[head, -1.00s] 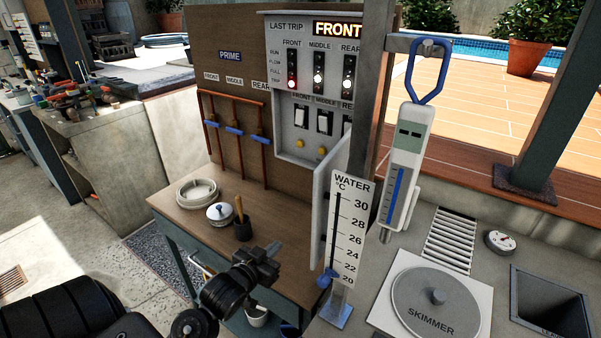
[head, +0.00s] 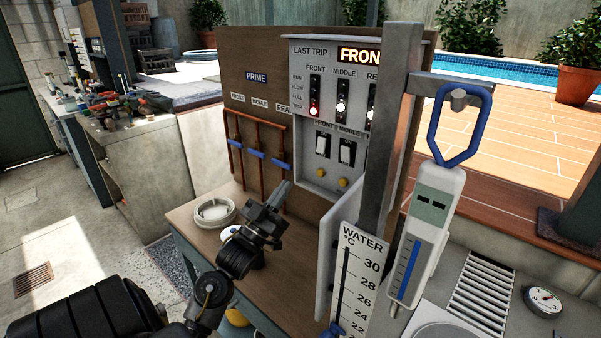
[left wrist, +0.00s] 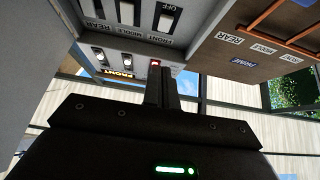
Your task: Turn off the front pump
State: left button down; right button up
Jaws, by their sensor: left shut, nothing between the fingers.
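The front pump switch (head: 322,144) is a white rocker on the grey control panel (head: 299,150), under the label FRONT. The middle switch (head: 346,152) is to its right. The front column's lamp (head: 315,111) glows red. My left gripper (head: 284,190) is shut and empty, below and left of the switches, apart from the panel. In the left wrist view, turned upside down, its shut fingers (left wrist: 163,88) point toward the panel, with the front switch (left wrist: 166,19) beyond them and an OFF label beside it. My right gripper is out of view.
The panel's open door (head: 326,250), a metal post (head: 392,130), a water gauge (head: 357,280) and a hanging blue-handled thermometer (head: 433,215) stand right of the gripper. Copper pipes with blue handles (head: 260,155) are on the board.

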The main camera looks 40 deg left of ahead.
aim_at(322, 147)
pick_arm(q)
jog(key=shift+w+f+p+x, duration=0.35)
jog(key=shift+p+x, duration=0.45)
jog(key=shift+x, duration=1.25)
jog(key=shift+w+f+p+x, duration=0.2)
jog(key=shift+f+p+x, duration=0.4)
jog(key=shift+x, duration=1.4)
jog(key=shift+w+f+p+x, duration=0.3)
jog(key=shift+p+x, duration=0.65)
jog(key=shift+x, duration=1.1)
jog(key=shift+f+b, duration=0.2)
jog(key=shift+b, duration=0.25)
jog(key=f+t+b, duration=0.1)
jog(key=b, duration=0.2)
jog(key=shift+w, duration=0.35)
jog(key=shift+r, duration=0.55)
jog(key=shift+p, duration=0.3)
jog(key=shift+s+d, duration=0.1)
